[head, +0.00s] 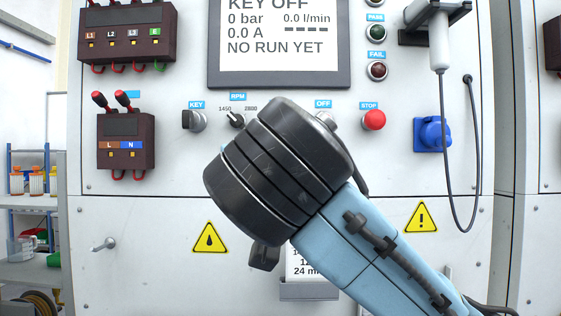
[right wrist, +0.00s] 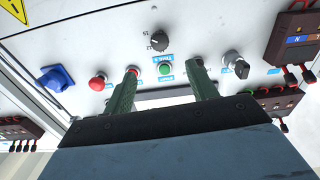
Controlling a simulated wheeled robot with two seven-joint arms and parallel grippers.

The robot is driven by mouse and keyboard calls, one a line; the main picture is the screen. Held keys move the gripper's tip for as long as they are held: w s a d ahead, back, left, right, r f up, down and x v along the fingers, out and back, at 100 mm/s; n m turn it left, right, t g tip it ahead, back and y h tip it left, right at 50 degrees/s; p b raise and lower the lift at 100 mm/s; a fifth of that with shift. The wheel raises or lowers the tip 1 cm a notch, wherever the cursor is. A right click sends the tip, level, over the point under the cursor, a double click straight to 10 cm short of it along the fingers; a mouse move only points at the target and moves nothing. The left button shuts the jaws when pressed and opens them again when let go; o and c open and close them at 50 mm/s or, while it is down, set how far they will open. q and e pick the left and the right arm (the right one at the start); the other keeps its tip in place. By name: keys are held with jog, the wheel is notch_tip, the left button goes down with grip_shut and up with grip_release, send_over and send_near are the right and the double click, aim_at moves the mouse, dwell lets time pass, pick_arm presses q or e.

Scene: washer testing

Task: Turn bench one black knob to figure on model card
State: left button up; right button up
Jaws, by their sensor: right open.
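The black RPM knob (head: 236,119), between marks 1450 and 2800, is on the panel in the head view. One finger is in front of the spot between the green button and the key switch. Whether a fingertip touches the panel I cannot tell. The model card (head: 297,262) is mostly hidden behind my right arm. My left gripper is not in view.
The key switch (head: 195,120), red STOP button (head: 374,120) and blue socket (head: 432,134) share the panel. A green button (right wrist: 165,68) sits between the fingers in the wrist view. The screen (head: 280,40) reads KEY OFF. A cable hangs at right.

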jog(key=w+p, duration=0.2)
jog(key=w, duration=1)
jog(key=shift+w+p, duration=0.3)
jog(key=shift+p, duration=0.1)
jog(key=c, duration=1)
